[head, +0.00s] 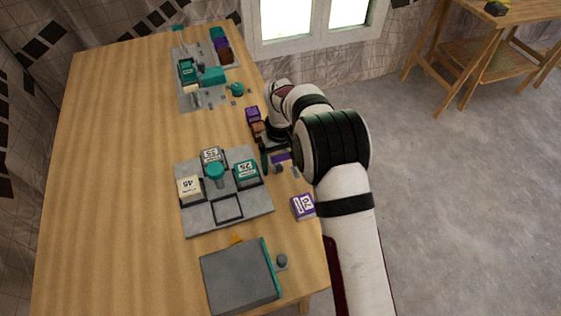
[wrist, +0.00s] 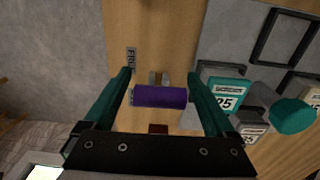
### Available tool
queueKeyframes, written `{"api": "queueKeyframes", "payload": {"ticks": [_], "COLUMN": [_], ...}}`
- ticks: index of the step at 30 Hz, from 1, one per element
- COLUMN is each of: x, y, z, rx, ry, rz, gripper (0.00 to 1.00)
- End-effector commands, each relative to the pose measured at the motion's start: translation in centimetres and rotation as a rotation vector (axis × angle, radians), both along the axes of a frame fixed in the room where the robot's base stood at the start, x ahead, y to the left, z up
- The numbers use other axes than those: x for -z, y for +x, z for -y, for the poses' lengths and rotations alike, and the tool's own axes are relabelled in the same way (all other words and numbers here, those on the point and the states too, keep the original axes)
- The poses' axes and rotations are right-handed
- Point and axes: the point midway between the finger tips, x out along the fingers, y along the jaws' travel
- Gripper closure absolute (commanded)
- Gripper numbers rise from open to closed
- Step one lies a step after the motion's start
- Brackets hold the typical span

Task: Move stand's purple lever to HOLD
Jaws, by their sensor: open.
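The purple lever (wrist: 160,96) shows as a short bar lying across the picture between my fingers in the wrist view. In the head view a strip of it (head: 281,158) shows at the table's right edge beside my gripper. My gripper (wrist: 160,75) is open, with one teal finger past each end of the lever; I cannot tell whether either touches it. In the head view my gripper (head: 273,157) is partly hidden by my arm. A FREE label (wrist: 131,58) stands left of the lever. Small grey stand parts (wrist: 158,78) show behind it. I cannot make out a HOLD label.
A grey panel (head: 240,211) with numbered blocks and a teal knob (head: 215,170) lies left of my gripper. A purple numbered block (head: 302,207) sits near the table edge. A grey box (head: 238,278) is at the front. Purple and brown blocks (head: 253,114) stand behind my gripper.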

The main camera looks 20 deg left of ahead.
Motion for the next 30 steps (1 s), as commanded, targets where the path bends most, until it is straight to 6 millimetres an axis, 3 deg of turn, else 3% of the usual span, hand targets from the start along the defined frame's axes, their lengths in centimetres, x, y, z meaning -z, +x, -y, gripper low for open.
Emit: {"api": "queueKeyframes", "payload": {"ticks": [8, 23, 24, 30], "x": [0.3, 0.25, 0.25, 0.24], "y": [0.0, -0.01, -0.01, -0.01], "z": [0.01, 0.01, 0.01, 0.01], "rx": [0.0, 0.001, 0.001, 0.001], "ry": [0.0, 0.0, 0.0, 0.0], "rz": [0.0, 0.0, 0.0, 0.0], "gripper": [0.1, 0.96, 1.0, 1.0]}}
